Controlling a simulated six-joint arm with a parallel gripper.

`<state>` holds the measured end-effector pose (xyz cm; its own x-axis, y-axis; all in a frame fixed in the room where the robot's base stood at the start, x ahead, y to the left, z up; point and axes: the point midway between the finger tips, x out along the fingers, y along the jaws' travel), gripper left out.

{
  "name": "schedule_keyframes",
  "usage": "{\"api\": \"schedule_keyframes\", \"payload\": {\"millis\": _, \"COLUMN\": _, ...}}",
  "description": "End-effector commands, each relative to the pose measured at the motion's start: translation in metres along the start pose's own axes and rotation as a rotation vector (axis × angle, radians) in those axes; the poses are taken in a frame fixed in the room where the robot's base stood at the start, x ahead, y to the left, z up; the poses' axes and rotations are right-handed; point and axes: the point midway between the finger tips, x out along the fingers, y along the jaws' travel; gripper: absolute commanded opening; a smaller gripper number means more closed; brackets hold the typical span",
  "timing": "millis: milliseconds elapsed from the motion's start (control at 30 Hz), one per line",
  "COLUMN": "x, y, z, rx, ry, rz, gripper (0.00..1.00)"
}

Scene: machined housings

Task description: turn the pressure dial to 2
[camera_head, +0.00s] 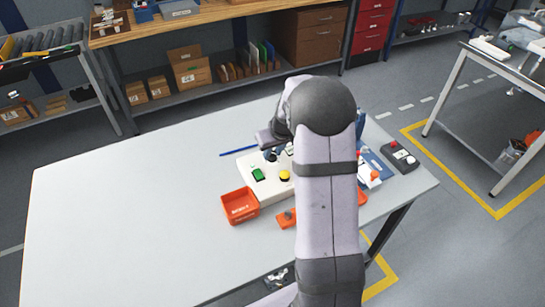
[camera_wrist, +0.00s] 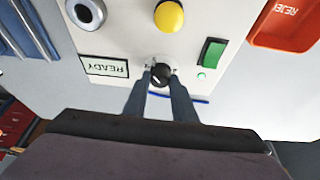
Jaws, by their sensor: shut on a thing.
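The pressure dial is a small black knob (camera_wrist: 160,76) with a white pointer mark, on a white control panel (camera_wrist: 130,42). My gripper (camera_wrist: 160,80) is shut on the knob, with one grey finger on each side of it. The scale numbers around the knob cannot be read, so its setting cannot be told. In the head view, the white panel (camera_head: 250,186) stands on the table, and my arm covers much of its right part. The knob (camera_head: 271,155) shows there only as a small dark spot by my wrist.
The panel carries a yellow button (camera_wrist: 169,16), a green switch (camera_wrist: 212,53), a round metal-rimmed fitting (camera_wrist: 87,12) and a READY label (camera_wrist: 104,66). An orange-red bin (camera_head: 239,206) stands in front. A dark box (camera_head: 400,157) sits right. The table's left (camera_head: 110,220) is clear.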

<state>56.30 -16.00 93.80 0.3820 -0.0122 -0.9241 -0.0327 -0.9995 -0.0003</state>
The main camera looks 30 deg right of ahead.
Motion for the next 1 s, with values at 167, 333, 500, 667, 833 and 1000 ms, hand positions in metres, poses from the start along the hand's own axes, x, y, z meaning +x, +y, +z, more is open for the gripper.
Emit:
{"api": "schedule_keyframes", "payload": {"millis": 167, "x": 0.0074, "y": 0.0024, "z": 0.0016, "rx": -0.124, "ry": 0.006, "rz": -0.051, "gripper": 0.02}}
{"api": "schedule_keyframes", "payload": {"millis": 333, "x": 0.0058, "y": 0.0033, "z": 0.0008, "rx": -0.262, "ry": 0.005, "rz": -0.108, "gripper": 0.02}}
{"api": "schedule_keyframes", "payload": {"millis": 500, "x": 0.0034, "y": 0.0042, "z": -0.0002, "rx": -0.383, "ry": 0.003, "rz": -0.157, "gripper": 0.02}}
{"api": "schedule_keyframes", "payload": {"millis": 667, "x": 0.0017, "y": 0.0041, "z": -0.0012, "rx": -0.468, "ry": 0.003, "rz": -0.193, "gripper": 0.02}}
{"api": "schedule_keyframes", "payload": {"millis": 833, "x": 0.0011, "y": 0.0043, "z": -0.0014, "rx": -0.523, "ry": 0.002, "rz": -0.216, "gripper": 0.02}}
{"api": "schedule_keyframes", "payload": {"millis": 1000, "x": 0.0003, "y": 0.0044, "z": -0.0015, "rx": -0.546, "ry": 0.001, "rz": -0.226, "gripper": 0.02}}
